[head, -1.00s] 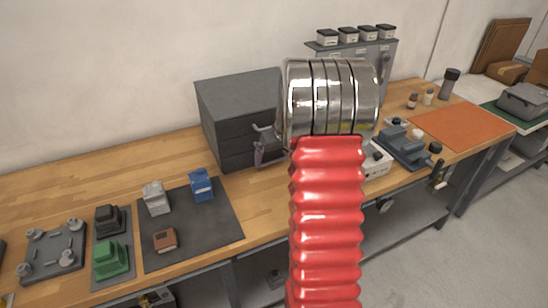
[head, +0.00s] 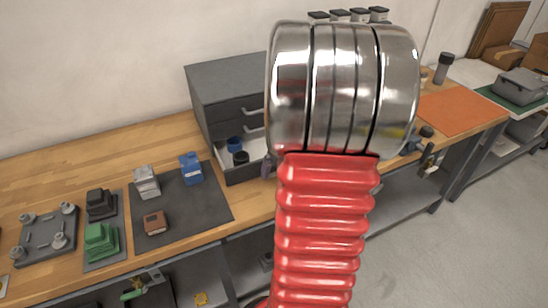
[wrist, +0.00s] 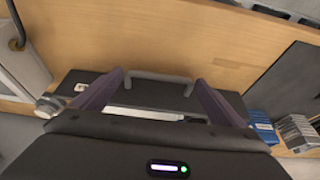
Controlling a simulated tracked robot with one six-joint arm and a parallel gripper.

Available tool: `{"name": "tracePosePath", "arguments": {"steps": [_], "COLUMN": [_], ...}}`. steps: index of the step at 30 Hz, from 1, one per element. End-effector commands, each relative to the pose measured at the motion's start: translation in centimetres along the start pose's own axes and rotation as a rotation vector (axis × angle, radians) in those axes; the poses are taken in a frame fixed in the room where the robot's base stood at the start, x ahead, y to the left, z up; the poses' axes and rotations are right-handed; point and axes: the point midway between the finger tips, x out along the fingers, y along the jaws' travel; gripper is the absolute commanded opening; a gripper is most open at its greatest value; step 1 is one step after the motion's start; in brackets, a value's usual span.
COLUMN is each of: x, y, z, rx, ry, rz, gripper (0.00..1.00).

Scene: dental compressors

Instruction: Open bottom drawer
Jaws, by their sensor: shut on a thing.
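The dark grey drawer cabinet (head: 225,80) stands on the workbench against the wall, partly hidden behind my arm in the head view. Its bottom drawer (head: 243,174) is pulled out, showing a pale inside with a blue item (head: 234,144) and a black item (head: 240,158). The drawers above look shut. My gripper (head: 267,166) is at the drawer's front, mostly hidden by my arm. In the wrist view, its two purple fingers stand on either side of the bottom drawer's grey handle (wrist: 160,77) and are shut on it.
A dark mat (head: 200,215) with a blue box (head: 191,168), a grey-white box (head: 147,182) and a brown block (head: 155,222) lies left of the drawer. An orange mat (head: 460,110) is at the right. Bare wood lies in front of the drawer.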

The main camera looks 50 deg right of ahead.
Motion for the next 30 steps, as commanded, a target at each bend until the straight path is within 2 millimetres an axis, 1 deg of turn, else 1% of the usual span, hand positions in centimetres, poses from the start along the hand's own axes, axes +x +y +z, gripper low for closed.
{"name": "tracePosePath", "arguments": {"steps": [1,3,9,21,22,24,30], "x": [-0.3,-0.7,-1.3,-1.3,-1.3,-1.3,-1.4], "y": [0.4,0.4,0.4,0.5,0.5,0.4,0.3], "z": [1.0,1.9,3.4,3.7,3.7,3.7,3.6], "rx": [0.002,0.002,0.003,0.004,0.004,0.004,0.004], "ry": [-0.001,-0.001,-0.002,-0.002,-0.002,-0.002,-0.001], "rz": [0.007,0.008,0.007,0.007,0.007,0.006,0.004], "gripper": [0.53,0.53,0.53,0.53,0.94,0.99,1.00]}}
